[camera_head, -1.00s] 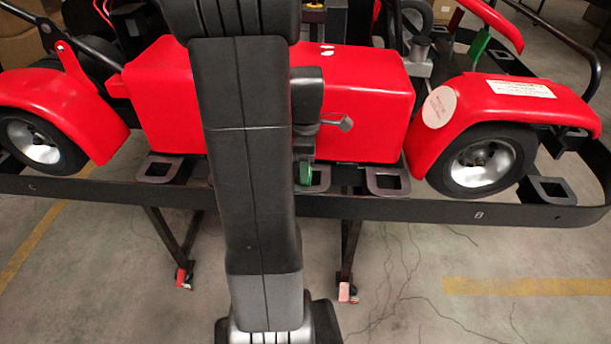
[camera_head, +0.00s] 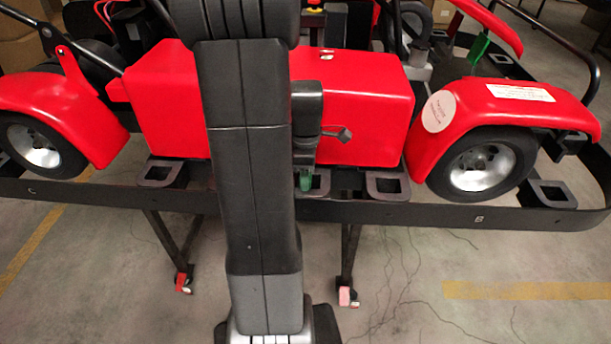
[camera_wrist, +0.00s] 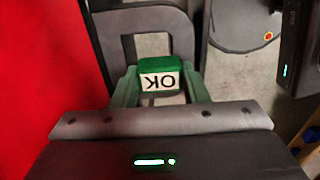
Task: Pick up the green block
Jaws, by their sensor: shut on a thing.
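The green block (camera_wrist: 160,64) carries a white label reading "OK", upside down in the wrist view. My gripper (camera_wrist: 160,74) is shut on it, with one green finger against each side. The block is over the square opening of a dark bracket (camera_wrist: 118,42); I cannot tell whether it touches the bracket. In the head view my gripper (camera_head: 305,181) shows as a small green shape at the stand's front brackets, partly behind my arm. The block cannot be told apart from the green fingers there.
The red kart body (camera_head: 365,105) stands close behind my gripper and also fills the left of the wrist view. A black rail (camera_head: 420,213) runs along the front. Another bracket (camera_head: 388,197) sits to the right. A green piece (camera_head: 480,47) is at the back right.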

